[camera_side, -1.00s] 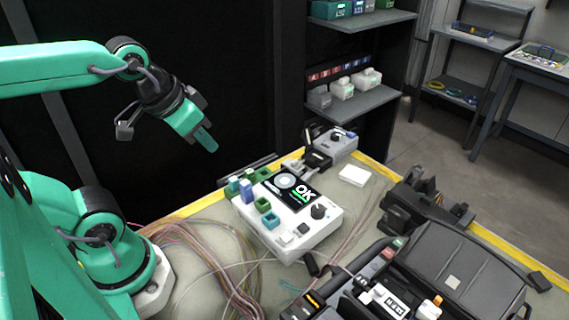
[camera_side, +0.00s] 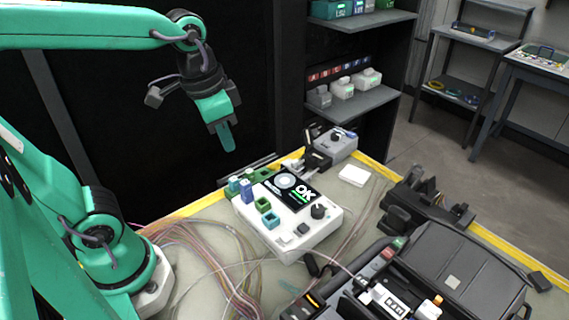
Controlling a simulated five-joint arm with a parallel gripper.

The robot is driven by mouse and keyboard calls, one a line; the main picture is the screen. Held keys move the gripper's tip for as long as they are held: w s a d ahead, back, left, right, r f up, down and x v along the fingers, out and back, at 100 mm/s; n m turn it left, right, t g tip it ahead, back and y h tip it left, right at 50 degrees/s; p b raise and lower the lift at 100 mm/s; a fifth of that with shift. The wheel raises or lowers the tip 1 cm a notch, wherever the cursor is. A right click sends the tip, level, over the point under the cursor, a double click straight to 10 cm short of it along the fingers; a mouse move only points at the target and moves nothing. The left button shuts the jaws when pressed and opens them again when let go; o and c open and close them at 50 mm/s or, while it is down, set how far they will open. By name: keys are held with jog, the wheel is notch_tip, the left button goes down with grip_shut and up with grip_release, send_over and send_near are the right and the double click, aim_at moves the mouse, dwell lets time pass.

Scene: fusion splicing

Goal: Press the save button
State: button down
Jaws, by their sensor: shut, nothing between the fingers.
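The white device (camera_side: 305,238) lies on the table with a dark screen (camera_side: 291,189) that reads OK in large letters. I cannot read which button is the save button. My gripper (camera_side: 227,138) is shut and empty. It points down in the air above and to the left of the device, apart from it.
Loose cables (camera_side: 205,250) spread left of the device. A black case (camera_side: 455,265) and modules stand at the front right. A grey unit (camera_side: 337,143) and a white block (camera_side: 354,175) sit behind. Shelves (camera_side: 365,102) rise at the back.

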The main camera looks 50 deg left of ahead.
jog(key=w+d+m+g, duration=0.2)
jog(key=m+g+y, duration=0.3)
jog(key=m+g, duration=0.5)
jog(key=m, duration=0.1)
send_over(307, 226)
notch_tip(307, 226, down, 8)
jog(key=shift+s, duration=0.3)
jog(key=shift+d, duration=0.1)
jog(key=shift+w+f, duration=0.15)
jog(key=shift+f, duration=2.05)
jog(key=shift+w+f, duration=0.15)
jog(key=shift+f, duration=2)
